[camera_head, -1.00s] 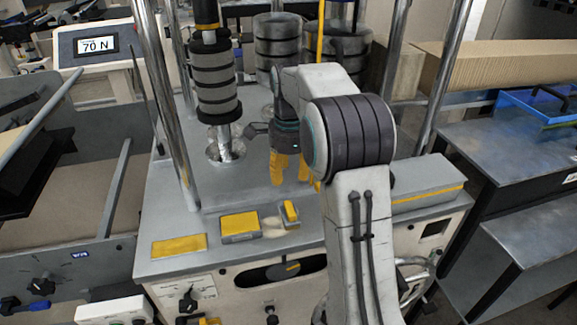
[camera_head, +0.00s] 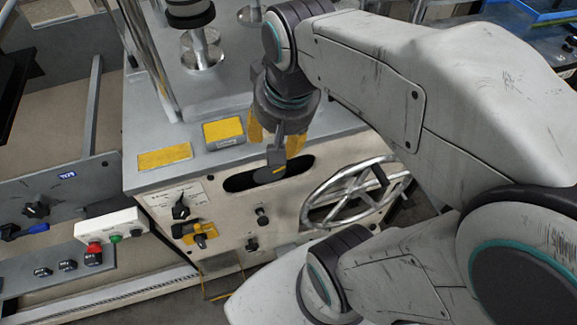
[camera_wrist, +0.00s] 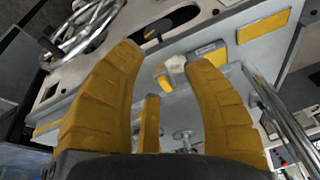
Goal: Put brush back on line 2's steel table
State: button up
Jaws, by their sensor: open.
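The brush (camera_wrist: 164,83), with a yellow and grey body and pale bristles, lies on the grey metal top (camera_head: 180,120) of the machine. In the wrist view it shows beyond my gripper (camera_wrist: 160,56), between the spread yellow fingers and apart from them. My gripper (camera_head: 276,140) is open and empty, pointing down near the machine's front edge in the head view, where it and my arm hide the brush. A grey table (camera_head: 488,38) stands at the upper right; I cannot tell whether it is line 2's steel table.
Two yellow-topped pads, one flat (camera_head: 165,157) and one raised (camera_head: 223,131), are left of my gripper. A handwheel (camera_head: 352,195) and slot (camera_head: 240,183) are on the machine's front. Chrome posts (camera_head: 150,60) rise from its top.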

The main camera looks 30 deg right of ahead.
jog(key=s+a+f+n, duration=0.1)
jog(key=s+f+n, duration=0.2)
jog(key=s+n, duration=0.1)
jog(key=shift+s+t, duration=0.4)
jog(key=shift+s, duration=0.45)
